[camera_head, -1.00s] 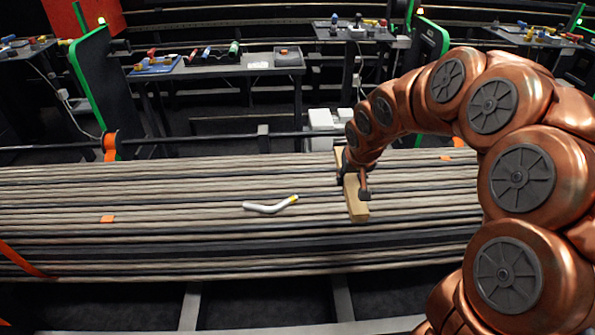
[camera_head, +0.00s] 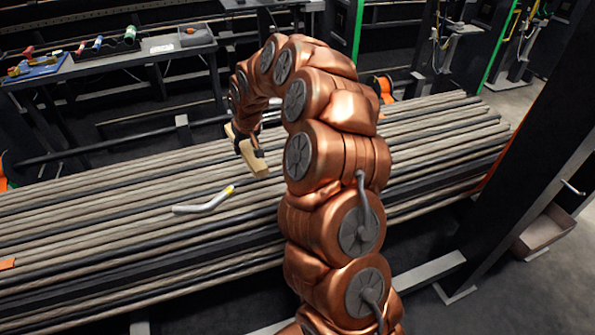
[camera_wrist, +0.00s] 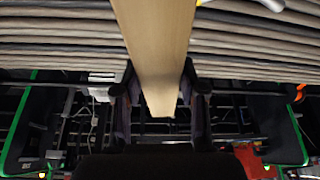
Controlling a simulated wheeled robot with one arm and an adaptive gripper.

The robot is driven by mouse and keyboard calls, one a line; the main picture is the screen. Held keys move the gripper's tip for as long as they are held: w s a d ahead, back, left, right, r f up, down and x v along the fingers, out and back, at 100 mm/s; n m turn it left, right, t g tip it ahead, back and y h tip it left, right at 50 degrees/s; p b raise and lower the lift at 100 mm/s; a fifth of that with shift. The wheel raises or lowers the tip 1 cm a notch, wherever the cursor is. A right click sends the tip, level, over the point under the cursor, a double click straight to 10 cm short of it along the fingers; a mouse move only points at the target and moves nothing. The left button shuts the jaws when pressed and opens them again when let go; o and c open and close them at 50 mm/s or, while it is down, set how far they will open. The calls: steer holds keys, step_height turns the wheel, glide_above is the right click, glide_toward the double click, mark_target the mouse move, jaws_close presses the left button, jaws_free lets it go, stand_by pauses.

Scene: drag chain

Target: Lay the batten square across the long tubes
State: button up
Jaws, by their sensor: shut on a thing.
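The batten is a pale wooden bar (camera_head: 256,166), held by my gripper (camera_head: 252,146) over the long tubes. The long tubes (camera_head: 130,215) lie side by side in a wide bundle, brown and black. In the wrist view the batten (camera_wrist: 160,50) runs lengthwise between the two dark fingers of my gripper (camera_wrist: 160,97), which are shut on it. It crosses the tube lines there at close to a right angle. My arm hides part of the tubes, and whether the batten touches them cannot be told.
A white bent piece with a yellow end (camera_head: 204,202) lies on the tubes left of the batten. A grey bench (camera_head: 130,58) with small tools stands behind. A dark upright post (camera_head: 520,170) stands at the right.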

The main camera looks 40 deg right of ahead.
steer(key=shift+m+h, duration=0.4)
steer(key=shift+m, duration=0.5)
steer(key=d+f+b, duration=0.2)
steer(key=d+f, duration=0.3)
steer(key=d, duration=0.1)
steer(key=d+f+b, duration=0.2)
steer(key=d+f, duration=0.3)
steer(key=d, duration=0.1)
steer(key=s+d+f+b, duration=0.1)
steer(key=d+f+b, duration=0.1)
steer(key=d+f, duration=0.3)
steer(key=shift+d+f, duration=0.25)
steer(key=shift+d, duration=0.7)
steer(key=shift+s, duration=0.15)
steer(key=shift+f, duration=0.2)
steer(key=shift+f+b, duration=0.75)
steer(key=shift+f, duration=1.4)
steer(key=o, duration=1.3)
